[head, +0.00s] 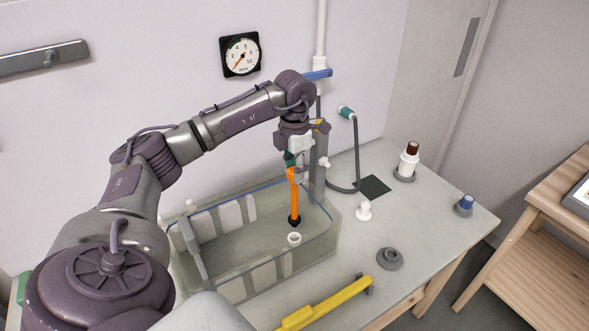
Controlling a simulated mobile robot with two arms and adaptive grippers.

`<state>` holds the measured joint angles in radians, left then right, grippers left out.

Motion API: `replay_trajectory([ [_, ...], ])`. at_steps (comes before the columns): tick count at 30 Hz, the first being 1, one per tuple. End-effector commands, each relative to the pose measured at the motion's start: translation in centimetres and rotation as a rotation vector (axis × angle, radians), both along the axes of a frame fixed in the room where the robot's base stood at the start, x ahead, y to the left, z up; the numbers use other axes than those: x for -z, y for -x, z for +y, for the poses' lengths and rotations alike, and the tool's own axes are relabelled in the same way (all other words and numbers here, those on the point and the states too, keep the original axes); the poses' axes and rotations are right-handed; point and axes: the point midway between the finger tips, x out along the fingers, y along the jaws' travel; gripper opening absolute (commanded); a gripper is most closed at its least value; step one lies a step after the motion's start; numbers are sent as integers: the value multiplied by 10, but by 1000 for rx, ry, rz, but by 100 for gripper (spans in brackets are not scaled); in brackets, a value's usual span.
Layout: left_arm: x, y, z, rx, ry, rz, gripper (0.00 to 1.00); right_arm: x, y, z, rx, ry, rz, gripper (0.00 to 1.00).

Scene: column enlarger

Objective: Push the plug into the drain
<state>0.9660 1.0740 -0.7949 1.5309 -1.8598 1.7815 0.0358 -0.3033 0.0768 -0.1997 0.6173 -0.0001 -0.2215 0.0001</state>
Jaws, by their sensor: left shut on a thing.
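My left gripper (291,162) hangs above the clear tank (325,240), its fingers pointing down. It is shut on the top of an orange rod. The orange rod (294,193) reaches down into the tank, slightly tilted, with a black plug (294,221) at its lower end. A white ring, which looks like the drain (294,238), sits on the tank floor just in front of the plug in the picture. The plug appears apart from the ring; its height above the floor is hard to tell. The exact finger contact is small and partly hidden. My right gripper is not in view.
Pale upright plates (231,217) line the tank. A grey post and a hooked tube (357,155) stand behind it. A white knob (364,210), grey disc (390,258), white bottle (408,160) and yellow bar (325,303) are on the bench. A dial gauge (241,55) is on the wall.

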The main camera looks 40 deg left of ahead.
Motion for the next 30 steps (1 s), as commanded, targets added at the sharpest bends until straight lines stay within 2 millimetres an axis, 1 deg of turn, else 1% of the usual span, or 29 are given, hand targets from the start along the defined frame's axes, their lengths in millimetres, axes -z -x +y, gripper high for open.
replay_trajectory([
  [1, -1, 0, 0, 0, 0, 1, 0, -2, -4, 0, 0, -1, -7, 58],
  [4, 4, 0, 0, 0, 0, 1, 0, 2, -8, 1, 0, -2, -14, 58],
  [21, 43, 0, 0, 0, 0, 1, 0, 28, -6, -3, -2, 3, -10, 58],
  [30, 46, 0, 0, 0, 0, 0, 0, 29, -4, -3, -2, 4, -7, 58],
])
